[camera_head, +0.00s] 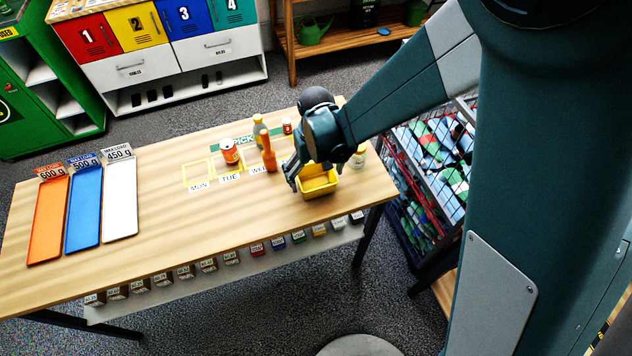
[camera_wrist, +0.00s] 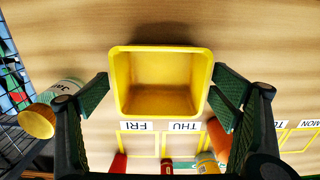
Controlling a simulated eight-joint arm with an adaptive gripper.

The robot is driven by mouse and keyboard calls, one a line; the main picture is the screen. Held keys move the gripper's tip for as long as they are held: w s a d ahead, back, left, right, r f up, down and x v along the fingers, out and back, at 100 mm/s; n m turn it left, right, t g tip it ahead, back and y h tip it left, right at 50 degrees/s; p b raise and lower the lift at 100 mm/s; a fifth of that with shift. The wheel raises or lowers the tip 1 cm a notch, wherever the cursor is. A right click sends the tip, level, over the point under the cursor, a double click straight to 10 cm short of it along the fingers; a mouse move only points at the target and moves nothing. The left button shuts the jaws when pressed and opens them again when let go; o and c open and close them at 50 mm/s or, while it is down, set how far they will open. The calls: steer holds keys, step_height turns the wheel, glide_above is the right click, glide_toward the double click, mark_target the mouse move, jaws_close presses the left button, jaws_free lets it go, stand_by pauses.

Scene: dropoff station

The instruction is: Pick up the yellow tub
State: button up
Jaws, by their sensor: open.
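The yellow tub (camera_head: 318,186) stands upright on the wooden table, near its right end. In the wrist view the yellow tub (camera_wrist: 160,108) is empty, with its opening facing the camera. My gripper (camera_head: 307,180) is at the tub, partly covering it in the head view. In the wrist view my gripper (camera_wrist: 160,98) is open, with one green-padded finger on each side of the tub. A small gap shows between the left finger and the tub wall; the right finger is very close to the wall, and I cannot tell whether it touches.
An orange bottle (camera_head: 268,155), a can (camera_head: 230,152) and a yellow bottle (camera_head: 257,130) stand left of the tub. A jar (camera_wrist: 40,118) is just outside the left finger.

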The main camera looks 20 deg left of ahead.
steer(key=shift+f, duration=0.65)
steer(key=c, duration=1)
